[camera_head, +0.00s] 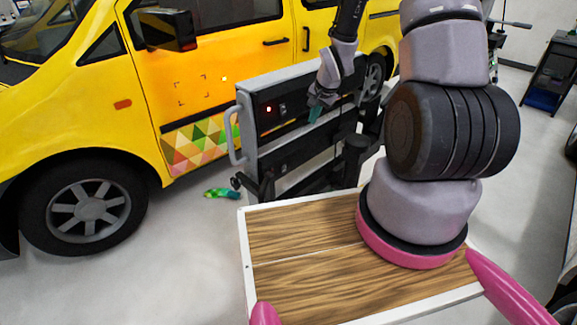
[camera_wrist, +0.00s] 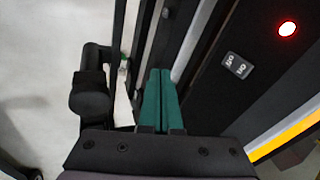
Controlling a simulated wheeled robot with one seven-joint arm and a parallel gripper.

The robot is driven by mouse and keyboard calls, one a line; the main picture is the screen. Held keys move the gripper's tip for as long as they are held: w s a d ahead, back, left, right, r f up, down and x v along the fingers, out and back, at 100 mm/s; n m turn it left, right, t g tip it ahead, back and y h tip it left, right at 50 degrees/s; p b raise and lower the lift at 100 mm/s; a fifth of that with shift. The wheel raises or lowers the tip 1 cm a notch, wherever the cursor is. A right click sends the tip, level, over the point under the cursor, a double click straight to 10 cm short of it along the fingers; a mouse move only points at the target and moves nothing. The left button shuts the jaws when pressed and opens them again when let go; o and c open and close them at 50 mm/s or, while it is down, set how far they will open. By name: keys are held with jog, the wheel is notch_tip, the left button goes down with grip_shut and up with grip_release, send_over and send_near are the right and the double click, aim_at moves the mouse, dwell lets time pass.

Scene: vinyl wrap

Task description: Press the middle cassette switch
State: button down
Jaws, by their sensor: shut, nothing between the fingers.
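A grey-framed unit with black cassette panels (camera_head: 290,150) stands beside the yellow van. Its upper panel carries a lit red lamp (camera_head: 268,109) and a small dark switch (camera_head: 283,107) to the lamp's right. In the wrist view the grey rocker switch (camera_wrist: 238,65) with white marks and the glowing red lamp (camera_wrist: 287,29) lie right of my fingers. My gripper (camera_head: 316,108) is in front of the panel, right of that switch; its green fingers (camera_wrist: 160,76) are together and empty. They appear apart from the switch. I cannot tell which cassette is the middle one; other switches are not clear.
The yellow van (camera_head: 210,60) stands close behind the unit, with a patterned wrap patch (camera_head: 198,146) on its door. A metal handle (camera_head: 232,135) sticks out at the unit's left end. A green cloth-like item (camera_head: 222,193) lies on the floor. The floor at left front is clear.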

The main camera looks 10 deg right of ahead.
aim_at(284, 168)
jog(key=s+a+f+m+y, duration=0.1)
jog(key=s+a+f+m, duration=0.1)
jog(key=f, duration=1.2)
jog(key=shift+s+a, duration=0.2)
jog(key=shift+a, duration=0.35)
jog(key=shift+f, duration=0.1)
jog(key=w+a+f, duration=0.1)
jog(key=w+f, duration=0.1)
jog(key=w+a+f, duration=0.1)
jog(key=w+f, duration=0.1)
jog(key=f, duration=0.1)
jog(key=w+a+f, duration=0.2)
jog(key=w+f, duration=0.1)
jog(key=shift+a+f, duration=0.1)
jog(key=shift+f, duration=0.1)
